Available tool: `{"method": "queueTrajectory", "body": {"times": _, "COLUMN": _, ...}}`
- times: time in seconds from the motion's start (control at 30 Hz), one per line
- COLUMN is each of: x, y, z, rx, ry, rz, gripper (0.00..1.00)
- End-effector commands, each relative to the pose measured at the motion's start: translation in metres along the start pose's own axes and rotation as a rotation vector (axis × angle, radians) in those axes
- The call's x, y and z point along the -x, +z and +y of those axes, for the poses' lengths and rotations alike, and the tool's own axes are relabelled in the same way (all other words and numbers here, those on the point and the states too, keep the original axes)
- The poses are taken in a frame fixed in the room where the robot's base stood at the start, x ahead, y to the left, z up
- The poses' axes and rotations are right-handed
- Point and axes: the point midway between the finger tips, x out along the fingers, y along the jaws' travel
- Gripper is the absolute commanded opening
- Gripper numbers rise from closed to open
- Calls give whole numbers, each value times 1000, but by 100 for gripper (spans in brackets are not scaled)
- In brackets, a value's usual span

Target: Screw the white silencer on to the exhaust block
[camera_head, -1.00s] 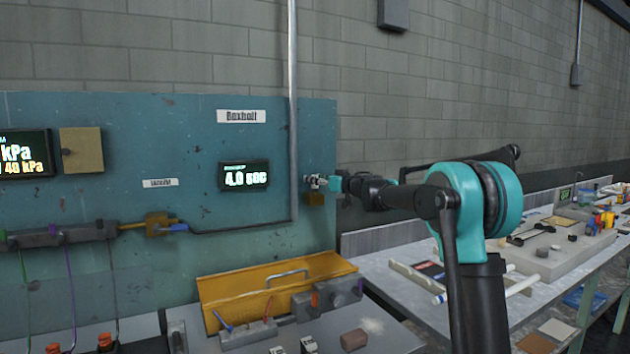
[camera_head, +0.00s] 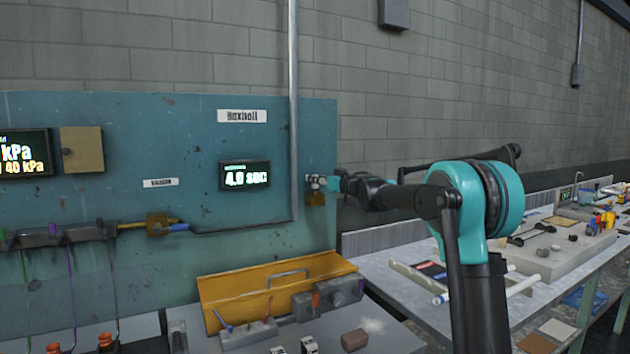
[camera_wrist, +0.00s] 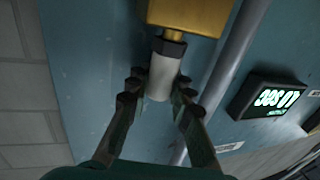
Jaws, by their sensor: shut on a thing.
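The white silencer (camera_wrist: 160,78) is a short white cylinder with a dark hex collar. In the wrist view its collar end meets the threaded brass port under the gold exhaust block (camera_wrist: 188,14). It looks in line with the port; how deep the thread sits cannot be told. My gripper (camera_wrist: 157,88) is shut on the silencer, one dark finger on each side of the white body. In the head view my gripper (camera_head: 320,183) is small at the right edge of the teal panel, close above the exhaust block (camera_head: 315,199).
A grey vertical pipe (camera_head: 293,120) runs left of the block, and it also shows in the wrist view (camera_wrist: 232,60). A lit display (camera_head: 245,176) reads 4.0 sec on the teal panel (camera_head: 150,120). An open yellow toolbox (camera_head: 230,288) stands on the bench below.

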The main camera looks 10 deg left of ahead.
Motion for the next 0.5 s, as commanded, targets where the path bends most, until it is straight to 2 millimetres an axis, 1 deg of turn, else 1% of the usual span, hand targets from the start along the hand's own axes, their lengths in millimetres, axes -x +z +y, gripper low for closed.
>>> {"method": "queueTrajectory", "body": {"times": 0.03, "x": 0, "y": 0, "z": -4, "rx": 1, "ry": 37, "rz": 0, "gripper": 0}}
{"method": "queueTrajectory", "body": {"times": 0.4, "x": -1, "y": 0, "z": -4, "rx": 1, "ry": 342, "rz": -1, "gripper": 0}}
{"method": "queueTrajectory", "body": {"times": 0.5, "x": 0, "y": 0, "z": -1, "rx": 0, "ry": 365, "rz": -1, "gripper": 0}}
